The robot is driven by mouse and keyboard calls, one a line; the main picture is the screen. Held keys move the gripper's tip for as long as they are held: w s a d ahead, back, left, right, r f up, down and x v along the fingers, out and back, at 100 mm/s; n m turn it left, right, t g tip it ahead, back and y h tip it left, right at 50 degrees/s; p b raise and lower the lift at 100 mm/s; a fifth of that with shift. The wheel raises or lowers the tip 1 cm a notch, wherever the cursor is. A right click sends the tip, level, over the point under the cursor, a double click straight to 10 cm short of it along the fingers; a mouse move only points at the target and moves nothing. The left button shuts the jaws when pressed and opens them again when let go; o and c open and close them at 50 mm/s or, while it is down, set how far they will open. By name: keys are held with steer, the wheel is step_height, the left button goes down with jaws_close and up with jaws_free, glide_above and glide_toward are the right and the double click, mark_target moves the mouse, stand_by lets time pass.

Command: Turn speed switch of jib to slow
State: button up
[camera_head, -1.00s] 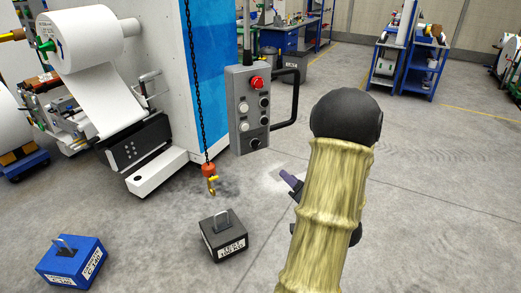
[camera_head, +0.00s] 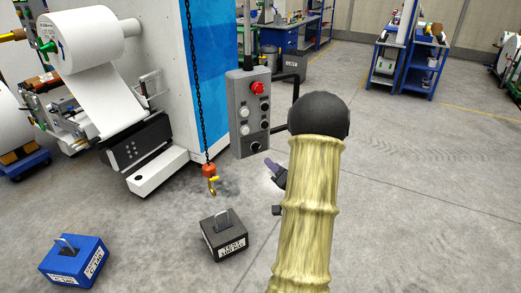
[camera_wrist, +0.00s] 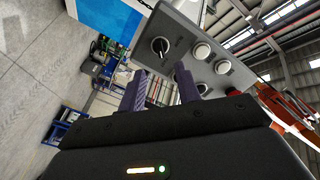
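The grey jib control box (camera_head: 248,112) hangs in the middle of the head view, with a red button on top, several white and dark buttons, and a black rotary switch (camera_head: 255,147) at its lower end. The wrist view shows the switch (camera_wrist: 160,46) close up, with a white pointer line on its knob. My gripper (camera_wrist: 161,88) is open and empty; its two purple fingers stand apart, just below the switch in the picture and not touching it. In the head view my gripper (camera_head: 273,168) is partly hidden by my arm, just below and right of the box.
A black handle (camera_head: 290,100) sticks out from the box's right side. A hoist chain with a hook (camera_head: 211,182) hangs to the left. A black weight (camera_head: 222,240) and a blue weight (camera_head: 74,262) lie on the floor.

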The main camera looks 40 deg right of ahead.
mark_target(257, 148)
steer(key=w, duration=0.3)
steer(key=w+d+p, duration=0.1)
steer(key=w, duration=0.2)
steer(key=w+p, duration=0.1)
steer(key=w, duration=0.2)
steer(key=shift+d, duration=0.15)
steer(key=shift+s, duration=0.1)
jaws_close()
